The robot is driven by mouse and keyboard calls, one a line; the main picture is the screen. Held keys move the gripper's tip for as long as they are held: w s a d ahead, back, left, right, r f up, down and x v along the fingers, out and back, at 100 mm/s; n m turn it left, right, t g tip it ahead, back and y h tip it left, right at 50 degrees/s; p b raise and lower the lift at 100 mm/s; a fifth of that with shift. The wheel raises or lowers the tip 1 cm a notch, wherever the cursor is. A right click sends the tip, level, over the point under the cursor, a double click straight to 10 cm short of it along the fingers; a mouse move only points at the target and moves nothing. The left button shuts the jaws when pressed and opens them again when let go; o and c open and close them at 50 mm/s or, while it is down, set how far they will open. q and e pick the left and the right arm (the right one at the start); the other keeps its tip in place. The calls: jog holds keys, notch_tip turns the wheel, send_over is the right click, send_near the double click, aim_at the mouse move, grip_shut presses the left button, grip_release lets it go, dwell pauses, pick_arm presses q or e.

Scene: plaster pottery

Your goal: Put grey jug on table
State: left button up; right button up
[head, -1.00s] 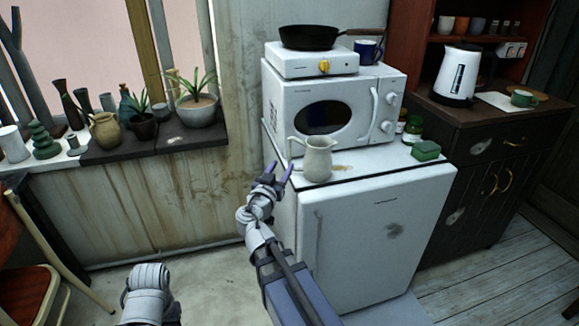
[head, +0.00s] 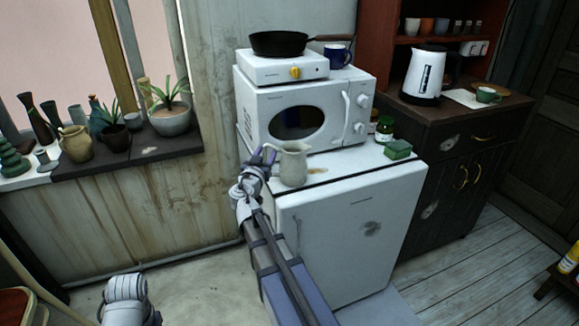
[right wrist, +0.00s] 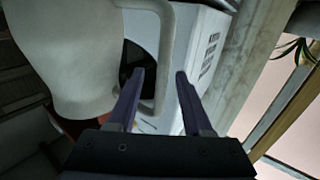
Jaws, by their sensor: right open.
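The grey jug (head: 293,165) stands upright on top of the white fridge (head: 340,172), in front of the microwave. Its handle faces left, toward my right gripper (head: 263,156). In the right wrist view the pale jug (right wrist: 70,60) fills the left side. Its handle (right wrist: 167,60) shows between the two open fingers of my right gripper (right wrist: 160,74); I cannot tell whether they touch it. The jug is not gripped. No table is clearly identifiable; a small wooden surface (head: 566,283) shows at the right edge.
The microwave (head: 300,115) carries a hot plate, a black pan (head: 279,43) and a blue mug. A green jar (head: 384,130) and green box (head: 398,149) stand right of the jug. A dark cabinet with a kettle stands right; the windowsill holds pots and plants.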

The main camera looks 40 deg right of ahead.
jog(key=shift+x, duration=1.05)
grip_shut()
dwell(0.5)
